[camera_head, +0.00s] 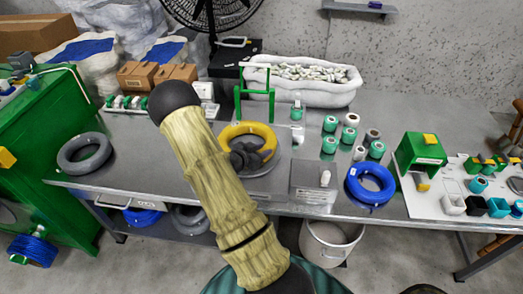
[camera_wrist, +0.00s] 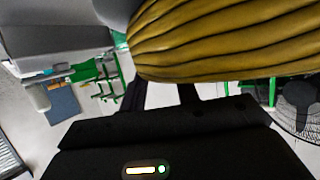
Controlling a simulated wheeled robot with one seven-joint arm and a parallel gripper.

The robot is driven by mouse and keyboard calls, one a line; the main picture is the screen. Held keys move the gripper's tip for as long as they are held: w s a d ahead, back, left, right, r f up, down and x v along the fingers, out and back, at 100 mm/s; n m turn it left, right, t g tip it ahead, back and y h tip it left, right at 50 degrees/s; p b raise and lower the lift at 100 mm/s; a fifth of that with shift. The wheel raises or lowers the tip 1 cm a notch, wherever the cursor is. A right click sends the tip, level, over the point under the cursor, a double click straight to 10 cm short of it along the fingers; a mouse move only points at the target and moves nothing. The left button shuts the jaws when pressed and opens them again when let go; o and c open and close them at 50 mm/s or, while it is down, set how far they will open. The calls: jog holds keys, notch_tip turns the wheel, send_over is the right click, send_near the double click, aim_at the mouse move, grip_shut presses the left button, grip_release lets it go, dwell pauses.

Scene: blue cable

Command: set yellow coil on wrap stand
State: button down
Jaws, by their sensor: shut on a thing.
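The yellow coil (camera_head: 236,131) is near the middle of the table in the head view. It also fills the upper part of the wrist view (camera_wrist: 220,45), close to the camera. My gripper (camera_head: 250,156) is shut on the near side of the coil, and its fingers are mostly hidden. The wrap stand seems to be the grey round plate (camera_head: 272,166) with a green upright frame (camera_head: 256,92) behind it. The coil is over the plate, in front of the frame. I cannot tell whether it touches the plate.
A grey coil (camera_head: 84,152) lies left and a blue coil (camera_head: 370,185) right. Several green and white rolls (camera_head: 330,124) stand right of the plate. A grey block (camera_head: 311,186) is at the front, and a white bin (camera_head: 300,98) of small parts behind.

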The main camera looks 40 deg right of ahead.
jog(key=shift+f, duration=0.15)
dwell(0.6)
jog(key=c, duration=0.8)
grip_release()
jog(key=shift+f, duration=0.15)
jog(key=shift+r+p, duration=2.5)
jog(key=shift+r, duration=1.15)
